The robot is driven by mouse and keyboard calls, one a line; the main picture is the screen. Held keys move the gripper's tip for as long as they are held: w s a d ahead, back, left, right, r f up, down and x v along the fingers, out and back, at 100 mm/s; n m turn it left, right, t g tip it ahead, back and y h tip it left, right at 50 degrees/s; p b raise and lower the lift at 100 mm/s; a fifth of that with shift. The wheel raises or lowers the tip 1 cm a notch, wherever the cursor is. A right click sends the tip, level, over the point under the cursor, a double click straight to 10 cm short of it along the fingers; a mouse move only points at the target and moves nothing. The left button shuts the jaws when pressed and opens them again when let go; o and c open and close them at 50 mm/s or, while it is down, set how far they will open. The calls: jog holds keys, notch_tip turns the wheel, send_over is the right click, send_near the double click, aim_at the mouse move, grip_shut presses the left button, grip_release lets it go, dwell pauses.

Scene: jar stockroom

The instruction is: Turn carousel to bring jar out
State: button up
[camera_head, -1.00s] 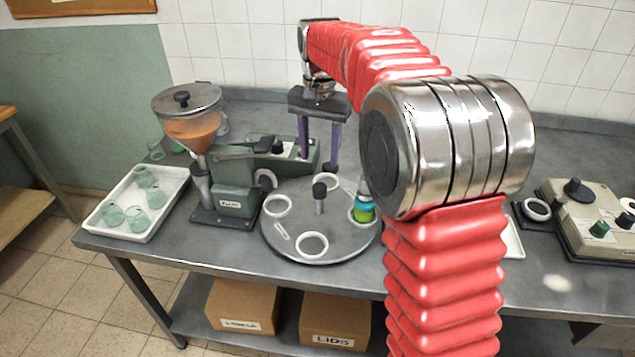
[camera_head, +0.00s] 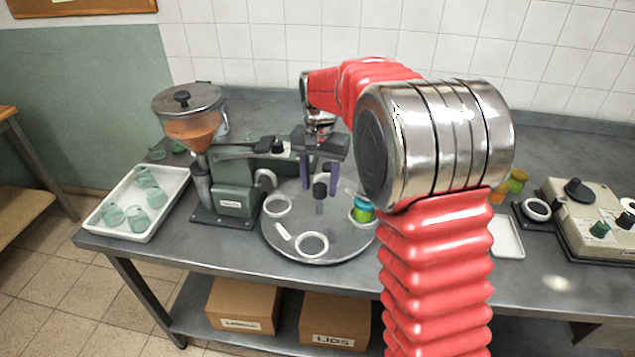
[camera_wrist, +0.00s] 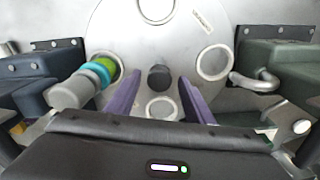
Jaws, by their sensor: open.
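The carousel (camera_head: 345,240) is a round grey turntable with several white ring seats and a dark upright knob (camera_head: 320,191) at its centre. In the wrist view, the fingers of my gripper (camera_wrist: 159,80) are on either side of the knob (camera_wrist: 159,77), with gaps visible; contact is not evident.
A green machine with an orange-filled hopper (camera_head: 191,130) stands left of the carousel. A white tray (camera_head: 168,212) of green glass jars is farther left. At right are small jars (camera_head: 517,180), a white tray (camera_head: 508,240) and a beige control box (camera_head: 590,225).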

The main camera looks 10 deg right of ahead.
jog(key=shift+c, duration=0.5)
grip_shut()
jog(key=shift+a, duration=0.2)
